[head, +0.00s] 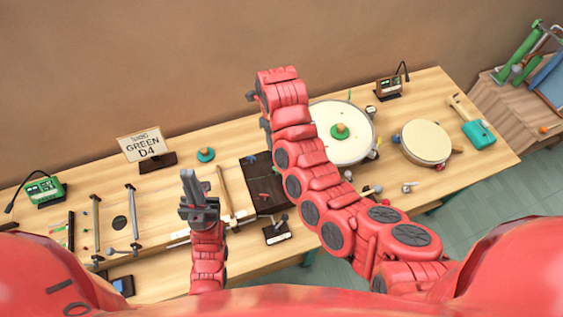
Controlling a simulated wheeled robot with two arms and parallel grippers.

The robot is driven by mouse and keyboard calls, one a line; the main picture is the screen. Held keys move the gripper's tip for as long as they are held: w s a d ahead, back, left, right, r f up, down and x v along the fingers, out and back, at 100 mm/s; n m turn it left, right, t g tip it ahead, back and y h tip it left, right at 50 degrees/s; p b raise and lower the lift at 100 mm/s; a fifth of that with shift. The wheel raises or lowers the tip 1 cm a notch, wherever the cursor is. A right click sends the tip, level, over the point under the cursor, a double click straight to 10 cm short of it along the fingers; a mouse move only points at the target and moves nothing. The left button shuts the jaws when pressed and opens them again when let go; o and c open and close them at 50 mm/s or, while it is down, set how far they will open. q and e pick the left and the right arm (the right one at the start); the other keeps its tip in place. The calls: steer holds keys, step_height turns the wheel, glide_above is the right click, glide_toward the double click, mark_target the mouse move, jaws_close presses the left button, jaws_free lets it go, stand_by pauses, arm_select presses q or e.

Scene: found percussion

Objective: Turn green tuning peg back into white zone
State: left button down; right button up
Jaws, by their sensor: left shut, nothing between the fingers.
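My left gripper (189,178) is shut and empty, raised over the middle-left of the bench with its fingers pointing toward the back. A sign (147,147) reading "GREEN D4" stands at the back left. I cannot clearly pick out the green tuning peg or a white zone. Small coloured marks (59,230) lie at the far left by a black strip, too small to tell apart. My right arm reaches up across the middle of the view; its gripper is mostly hidden behind the arm's end, so its state does not show.
A green-fronted device (42,190) stands far left, near two upright-looking rods (134,212). A teal round piece (205,155) lies behind my left gripper. Right are a white drum (358,117), a tan drum (426,141) and a teal-headed mallet (479,134).

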steer(key=f, duration=0.1)
steer(key=b, duration=0.7)
glide_above(276, 170)
step_height(276, 170, down, 9)
steer(key=shift+w+r, duration=0.1)
steer(key=shift+w, duration=0.05)
steer(key=shift+f, duration=0.9)
step_height(276, 170, down, 3)
steer(key=shift+p, duration=1.1)
steer(key=shift+f, duration=0.7)
steer(key=shift+f+p, duration=0.3)
steer(key=shift+f, duration=0.3)
steer(key=shift+c, duration=0.3)
jaws_close()
